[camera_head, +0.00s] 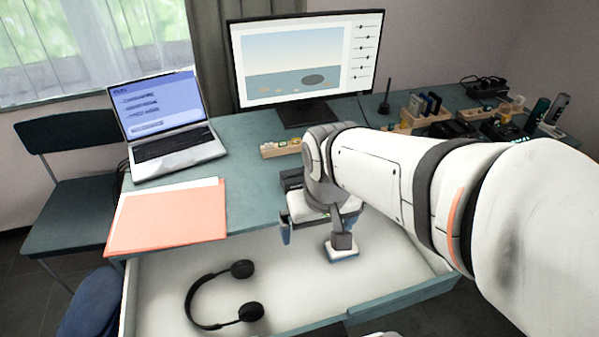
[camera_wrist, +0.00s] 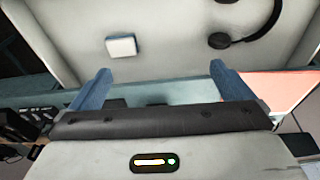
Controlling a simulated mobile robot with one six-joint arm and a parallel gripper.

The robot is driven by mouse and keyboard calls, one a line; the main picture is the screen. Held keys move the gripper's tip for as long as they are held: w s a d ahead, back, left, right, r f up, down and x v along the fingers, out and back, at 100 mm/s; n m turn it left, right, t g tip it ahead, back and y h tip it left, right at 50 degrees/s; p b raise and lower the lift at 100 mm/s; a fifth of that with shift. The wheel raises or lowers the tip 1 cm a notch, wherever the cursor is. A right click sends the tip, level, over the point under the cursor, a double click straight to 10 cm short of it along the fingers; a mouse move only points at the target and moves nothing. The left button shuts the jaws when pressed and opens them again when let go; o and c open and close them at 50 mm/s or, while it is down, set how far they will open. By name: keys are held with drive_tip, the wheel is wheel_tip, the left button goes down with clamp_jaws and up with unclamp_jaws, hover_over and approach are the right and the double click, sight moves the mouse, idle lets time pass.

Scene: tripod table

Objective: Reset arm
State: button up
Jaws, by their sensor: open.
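My gripper (camera_head: 314,238) hangs over the open drawer (camera_head: 290,285) at the front of the desk. In the wrist view, my gripper's (camera_wrist: 162,76) two blue-grey fingers stand wide apart with nothing between them. A small white box with a blue lower edge (camera_head: 344,254) lies in the drawer, close by one finger in the head view. In the wrist view the white box (camera_wrist: 122,46) lies on the drawer floor beyond the fingertips, apart from them. My arm hides part of the desk and the drawer's right side.
Black headphones (camera_head: 222,298) lie in the drawer at left. A salmon folder (camera_head: 165,218) lies on the desk's left front, below a laptop (camera_head: 165,120). A monitor (camera_head: 305,60) stands at the back.

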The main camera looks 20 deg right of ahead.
drive_tip(key=shift+s+d+r, duration=0.2)
drive_tip(key=shift+s+d, duration=0.25)
drive_tip(key=shift+d, duration=0.05)
